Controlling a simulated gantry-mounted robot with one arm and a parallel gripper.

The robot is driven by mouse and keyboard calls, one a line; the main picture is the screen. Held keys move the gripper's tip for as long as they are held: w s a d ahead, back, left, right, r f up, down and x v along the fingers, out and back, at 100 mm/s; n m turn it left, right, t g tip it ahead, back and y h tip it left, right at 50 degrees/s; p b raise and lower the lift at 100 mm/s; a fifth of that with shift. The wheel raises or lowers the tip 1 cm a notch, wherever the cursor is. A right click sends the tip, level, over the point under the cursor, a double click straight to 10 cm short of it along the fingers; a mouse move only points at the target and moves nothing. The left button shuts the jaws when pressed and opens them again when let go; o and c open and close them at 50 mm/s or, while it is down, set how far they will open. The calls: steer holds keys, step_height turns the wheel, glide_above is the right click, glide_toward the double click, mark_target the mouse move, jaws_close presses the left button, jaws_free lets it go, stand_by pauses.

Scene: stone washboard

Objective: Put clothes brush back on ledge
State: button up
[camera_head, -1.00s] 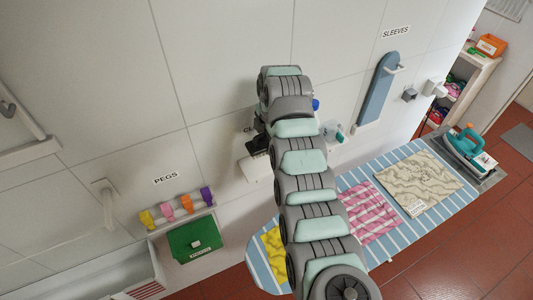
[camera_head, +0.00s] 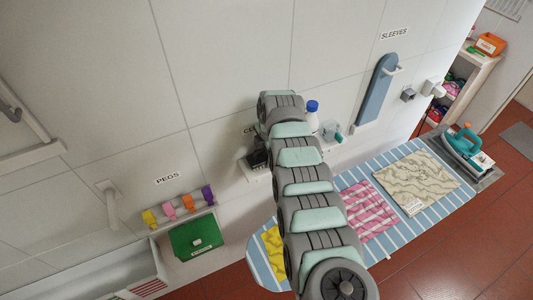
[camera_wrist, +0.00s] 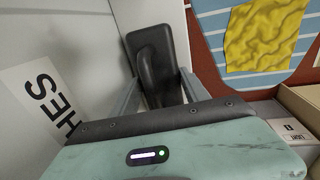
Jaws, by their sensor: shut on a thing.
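The clothes brush is a dark grey-black block with a raised rounded handle; in the wrist view the brush (camera_wrist: 150,50) is held between the fingers of my gripper (camera_wrist: 161,92). My gripper is shut on it. In the head view a dark shape that looks like the brush (camera_head: 257,158) shows beside my arm, against the wall side. The white ledge (camera_head: 253,176) runs along the wall there, partly hidden by my arm. I cannot tell whether the brush touches the ledge.
A blue-capped bottle (camera_head: 312,116) and a spray bottle (camera_head: 332,132) stand at the ledge's right part. The striped ironing board (camera_head: 385,195) with cloths lies below right.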

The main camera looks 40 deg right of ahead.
steer(key=shift+f, duration=0.15)
steer(key=o, duration=0.9)
steer(key=shift+r, duration=0.3)
steer(key=shift+d+r, duration=0.1)
steer(key=shift+r, duration=0.25)
steer(key=r, duration=0.3)
steer(key=s+r+b, duration=0.1)
steer(key=r, duration=0.3)
steer(key=s+r+b, duration=0.1)
steer(key=r, duration=0.3)
steer(key=shift+a, duration=0.3)
